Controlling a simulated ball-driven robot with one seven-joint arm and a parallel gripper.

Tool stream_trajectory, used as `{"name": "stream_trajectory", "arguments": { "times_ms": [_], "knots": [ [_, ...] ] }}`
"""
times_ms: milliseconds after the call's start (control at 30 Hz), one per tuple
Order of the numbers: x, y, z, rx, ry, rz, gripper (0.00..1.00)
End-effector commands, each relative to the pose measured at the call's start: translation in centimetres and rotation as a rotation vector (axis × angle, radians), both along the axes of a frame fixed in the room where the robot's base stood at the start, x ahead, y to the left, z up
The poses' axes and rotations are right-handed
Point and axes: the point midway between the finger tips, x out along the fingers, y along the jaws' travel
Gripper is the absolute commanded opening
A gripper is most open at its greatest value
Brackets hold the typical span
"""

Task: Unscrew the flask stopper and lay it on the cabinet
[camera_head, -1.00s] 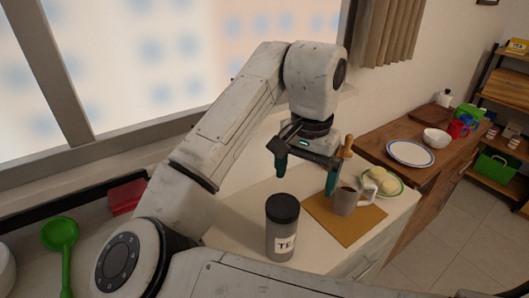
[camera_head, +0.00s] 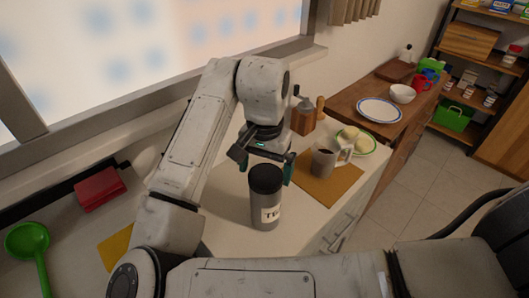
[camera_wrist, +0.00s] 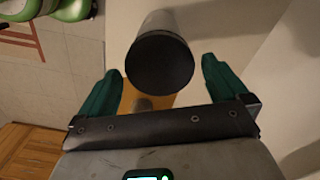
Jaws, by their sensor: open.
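The flask (camera_head: 264,211) is a grey cylinder with a label, partly legible, standing upright on the light cabinet top (camera_head: 225,222). Its black stopper (camera_head: 265,178) is on top. In the head view my gripper (camera_head: 268,165) is just behind and above the stopper, pointing down, and its left finger is mostly hidden. In the wrist view the round stopper (camera_wrist: 160,62) shows between the two green fingers, with gaps on both sides. The gripper is open and empty. I cannot tell the exact height between fingertips and stopper.
A cutting board (camera_head: 330,186) with a mug (camera_head: 323,160) lies right of the flask. A red box (camera_head: 100,188) and green ladle (camera_head: 27,243) are at left. Cabinet top beside the flask is bare.

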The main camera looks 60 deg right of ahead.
Motion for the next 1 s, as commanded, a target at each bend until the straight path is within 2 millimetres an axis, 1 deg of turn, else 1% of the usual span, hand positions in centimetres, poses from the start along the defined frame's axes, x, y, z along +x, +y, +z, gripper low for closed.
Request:
{"name": "stream_trajectory", "arguments": {
  "times_ms": [100,200,467,567,933,967,1000],
  "knots": [
    [0.0,0.1,-0.9,0.0,0.001,0.001,1.0],
    [0.0,0.0,-1.4,0.0,0.0,0.001,1.0],
    [0.0,0.0,-1.5,0.0,-0.001,0.0,1.0],
    [0.0,0.0,-1.5,0.0,0.0,0.0,0.92],
    [0.0,0.0,-1.4,0.0,-0.001,0.0,0.57],
    [0.0,0.0,-1.4,0.0,-0.001,0.0,0.83],
    [0.0,0.0,-1.4,0.0,-0.001,0.0,0.79]
  ]
}}
